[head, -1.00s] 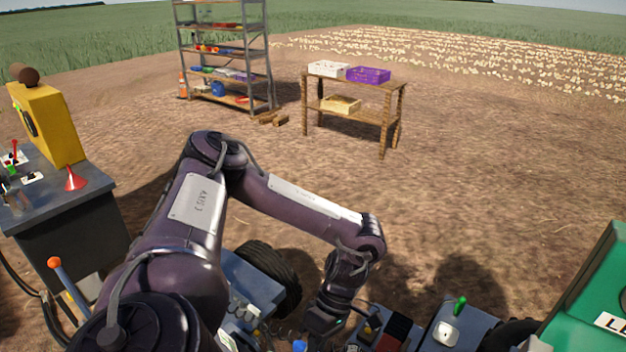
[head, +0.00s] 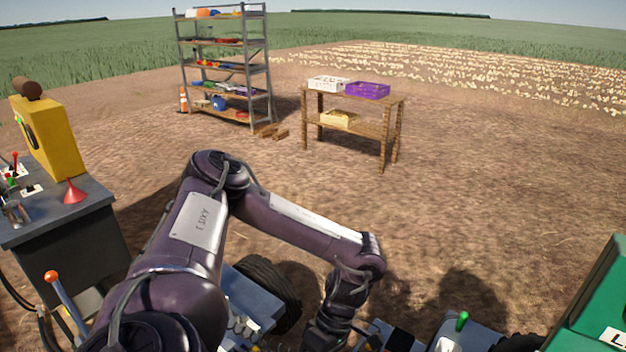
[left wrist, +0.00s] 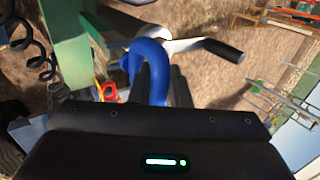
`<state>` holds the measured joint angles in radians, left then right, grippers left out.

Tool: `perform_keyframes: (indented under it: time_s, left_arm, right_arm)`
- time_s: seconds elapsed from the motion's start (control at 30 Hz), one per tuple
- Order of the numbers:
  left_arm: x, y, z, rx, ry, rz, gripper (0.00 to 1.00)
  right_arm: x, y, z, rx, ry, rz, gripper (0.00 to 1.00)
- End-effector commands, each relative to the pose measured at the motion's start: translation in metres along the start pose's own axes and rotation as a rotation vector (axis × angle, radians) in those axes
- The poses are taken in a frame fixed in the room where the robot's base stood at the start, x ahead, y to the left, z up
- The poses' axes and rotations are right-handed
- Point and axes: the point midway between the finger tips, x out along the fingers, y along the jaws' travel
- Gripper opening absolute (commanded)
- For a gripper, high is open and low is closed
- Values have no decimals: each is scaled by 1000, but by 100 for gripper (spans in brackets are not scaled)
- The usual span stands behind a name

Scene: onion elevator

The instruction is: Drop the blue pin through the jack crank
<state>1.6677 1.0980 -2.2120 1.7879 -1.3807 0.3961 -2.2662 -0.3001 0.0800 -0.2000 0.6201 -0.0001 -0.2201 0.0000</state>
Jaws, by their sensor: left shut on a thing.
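The blue pin (left wrist: 150,58) shows in the left wrist view as a thick, curved blue loop. My left gripper (left wrist: 160,84) is shut on it, with dark fingers on the loop. A metal arm with a black handle, which looks like the jack crank (left wrist: 216,47), lies just behind the blue loop. I cannot tell whether the pin's shank is in the crank's hole; it is hidden. In the head view my left arm reaches down to the bottom edge, and its fingertips are out of frame. My right gripper is in neither view.
A green post (left wrist: 70,60) and a coiled black cable (left wrist: 36,55) stand left in the wrist view. In the head view, a grey cabinet (head: 65,215), a shelf (head: 268,65) and a wooden table (head: 388,105) stand beyond. Open dirt lies between.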

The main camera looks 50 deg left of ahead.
Motion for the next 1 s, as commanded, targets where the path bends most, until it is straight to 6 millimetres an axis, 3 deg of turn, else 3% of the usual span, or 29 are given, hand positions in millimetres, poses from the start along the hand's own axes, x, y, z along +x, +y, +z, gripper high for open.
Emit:
perform_keyframes:
  time_s: [0.9,0.93,1.0]
  left_arm:
    - [14,9,0,0,0,0,0]
    - [14,9,0,0,0,0,18]
    - [14,9,0,0,0,0,27]
  right_arm:
    - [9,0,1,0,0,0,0]
    - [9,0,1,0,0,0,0]
    - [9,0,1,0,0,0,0]
